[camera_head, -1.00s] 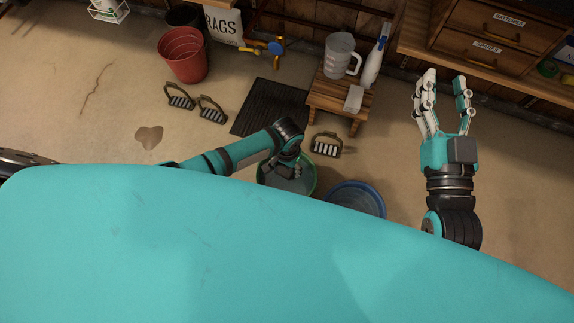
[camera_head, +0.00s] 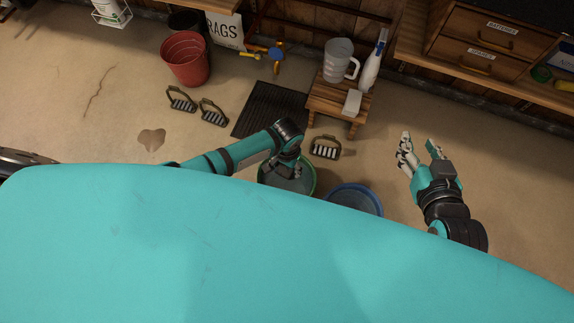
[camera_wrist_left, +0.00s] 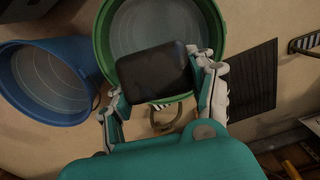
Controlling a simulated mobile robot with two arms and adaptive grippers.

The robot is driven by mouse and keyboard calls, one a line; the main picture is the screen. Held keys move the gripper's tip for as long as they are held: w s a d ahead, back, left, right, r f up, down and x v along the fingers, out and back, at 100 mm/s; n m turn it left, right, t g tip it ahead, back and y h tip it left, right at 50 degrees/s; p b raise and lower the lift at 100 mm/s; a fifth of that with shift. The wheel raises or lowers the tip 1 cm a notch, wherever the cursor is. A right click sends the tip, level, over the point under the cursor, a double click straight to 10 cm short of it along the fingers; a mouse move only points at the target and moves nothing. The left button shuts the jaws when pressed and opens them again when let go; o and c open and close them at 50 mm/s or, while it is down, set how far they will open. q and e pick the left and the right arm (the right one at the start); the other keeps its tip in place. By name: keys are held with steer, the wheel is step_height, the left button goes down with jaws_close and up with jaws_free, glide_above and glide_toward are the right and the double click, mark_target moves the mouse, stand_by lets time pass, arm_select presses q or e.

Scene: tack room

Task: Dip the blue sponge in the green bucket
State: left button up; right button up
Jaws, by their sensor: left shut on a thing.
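The green bucket (camera_head: 313,184) stands on the floor, partly hidden behind my own teal body. It also shows in the left wrist view (camera_wrist_left: 103,32), with a grey surface inside. My left gripper (camera_head: 284,172) is over the bucket's opening, its fingers pointing down towards it. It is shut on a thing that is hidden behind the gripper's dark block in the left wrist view. No blue sponge can be made out in either view. My right gripper (camera_head: 420,146) is raised to the right, fingers apart and empty.
A blue tub (camera_head: 353,187) stands close right of the green bucket. A black mat (camera_head: 268,110), stirrups (camera_head: 213,112) and a red bucket (camera_head: 184,60) lie behind. Floor at left is mostly clear.

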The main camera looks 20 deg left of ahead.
arm_select(q)
steer(key=shift+r+p, duration=0.65)
steer(key=shift+p, duration=0.05)
step_height(320, 180, up, 2)
steer(key=p, duration=0.2)
steer(key=shift+r+p, duration=0.2)
steer(key=shift+p, duration=0.15)
arm_select(e)
steer(key=s+d+f+g+h, duration=0.1)
steer(key=s+d+f+g, duration=0.1)
steer(key=s, duration=0.5)
steer(key=s+d+f+g+h, duration=0.1)
steer(key=s+d+f+g, duration=0.1)
steer(key=s+f+g, duration=0.2)
steer(key=shift+s+d+f+g, duration=0.4)
steer(key=shift+s+g, duration=0.95)
steer(key=shift+g, duration=0.15)
